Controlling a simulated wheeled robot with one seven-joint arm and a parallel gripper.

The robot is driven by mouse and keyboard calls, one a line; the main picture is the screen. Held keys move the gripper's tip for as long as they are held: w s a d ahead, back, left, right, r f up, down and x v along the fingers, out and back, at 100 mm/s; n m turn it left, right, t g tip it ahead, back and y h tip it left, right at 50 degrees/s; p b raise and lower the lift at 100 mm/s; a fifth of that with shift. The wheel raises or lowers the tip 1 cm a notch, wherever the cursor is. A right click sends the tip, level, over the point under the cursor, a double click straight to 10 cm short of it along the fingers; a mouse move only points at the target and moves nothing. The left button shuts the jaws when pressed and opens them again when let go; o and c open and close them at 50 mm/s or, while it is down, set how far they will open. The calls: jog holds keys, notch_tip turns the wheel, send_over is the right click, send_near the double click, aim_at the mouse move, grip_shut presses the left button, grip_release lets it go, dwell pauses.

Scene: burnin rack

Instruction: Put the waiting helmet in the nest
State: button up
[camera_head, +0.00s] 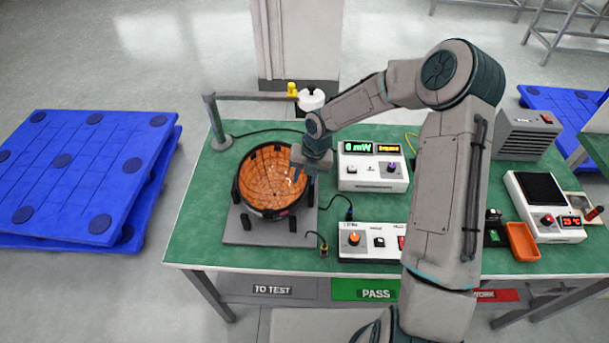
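The helmet (268,190) is a round, dark-rimmed shell with an orange gridded inside, its open side facing up. It is over the nest, a grey base plate (245,236) with short black posts, at the left of the green bench. The helmet hides most of the nest, and I cannot tell whether it rests fully in it. My gripper (297,175) points down at the helmet's upper right rim, its bluish fingertips at or over that rim. The fingers are too small and too overlapped to tell whether they are shut on the rim.
A grey post with a horizontal arm (215,125) stands behind the helmet. A white meter box (372,170) and a white control box (366,240) are to the right. Cables lie between. An orange tray (522,241) is farther right. TO TEST and PASS bays (365,290) are below.

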jog(key=shift+r, duration=0.1)
jog(key=shift+r+p, duration=0.3)
jog(key=b+v, duration=0.2)
jog(key=v, duration=1)
jog(key=s+d+r+m+t, duration=0.1)
jog(key=s+d+r+m, duration=0.3)
jog(key=s+m, duration=0.4)
jog(key=s+d+r+m+t+h, duration=0.1)
jog(key=s+d+r+m, duration=0.3)
jog(key=s+m, duration=0.5)
jog(key=s+d+r+m+t+h, duration=0.1)
jog(key=s+d+r+m, duration=0.4)
jog(key=m, duration=1.3)
jog(key=shift+s+r+m+t, duration=0.4)
jog(key=shift+s, duration=1.5)
jog(key=shift+d, duration=0.1)
